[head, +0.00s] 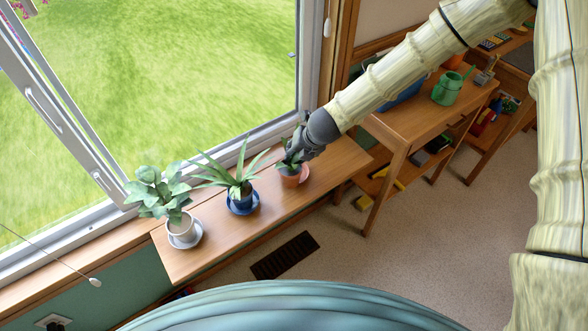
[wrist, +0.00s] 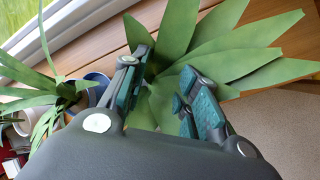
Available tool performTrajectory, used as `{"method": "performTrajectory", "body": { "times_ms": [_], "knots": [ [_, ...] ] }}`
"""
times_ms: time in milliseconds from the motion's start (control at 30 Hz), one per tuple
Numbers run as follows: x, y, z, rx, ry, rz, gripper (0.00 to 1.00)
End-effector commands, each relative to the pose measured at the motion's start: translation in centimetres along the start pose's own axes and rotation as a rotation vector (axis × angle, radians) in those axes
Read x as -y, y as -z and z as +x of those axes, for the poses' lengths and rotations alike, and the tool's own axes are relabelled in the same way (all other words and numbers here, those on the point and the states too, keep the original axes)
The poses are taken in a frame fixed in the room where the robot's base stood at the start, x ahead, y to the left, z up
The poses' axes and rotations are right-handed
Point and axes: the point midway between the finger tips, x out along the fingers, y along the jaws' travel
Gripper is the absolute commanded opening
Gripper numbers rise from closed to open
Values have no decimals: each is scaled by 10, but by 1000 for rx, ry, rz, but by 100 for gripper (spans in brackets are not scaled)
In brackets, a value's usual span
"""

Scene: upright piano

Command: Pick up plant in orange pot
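The plant in the orange pot (head: 293,175) stands at the right end of a wooden sill shelf in the head view, on an orange saucer. In the wrist view its broad green leaves (wrist: 215,45) spread from the centre to the right; its pot is hidden there. My gripper (head: 294,157) is at this plant, just above the pot. In the wrist view my gripper (wrist: 165,95) has its teal-padded fingers apart, with leaves between and behind them. I cannot tell whether the fingers touch the plant.
A spiky plant in a blue pot (head: 241,200) stands just left, and a leafy plant in a white pot (head: 183,229) farther left. The window (head: 290,120) is behind the shelf (head: 215,245). A wooden table (head: 410,125) with a green watering can (head: 447,90) stands right.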

Motion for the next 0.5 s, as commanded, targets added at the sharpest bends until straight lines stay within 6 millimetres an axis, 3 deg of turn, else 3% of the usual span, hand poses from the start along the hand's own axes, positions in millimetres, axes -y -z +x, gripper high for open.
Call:
{"method": "performTrajectory", "body": {
  "times_ms": [500],
  "knots": [
    [-1, -2, -4, 1, 0, 0, 0]
  ]
}}
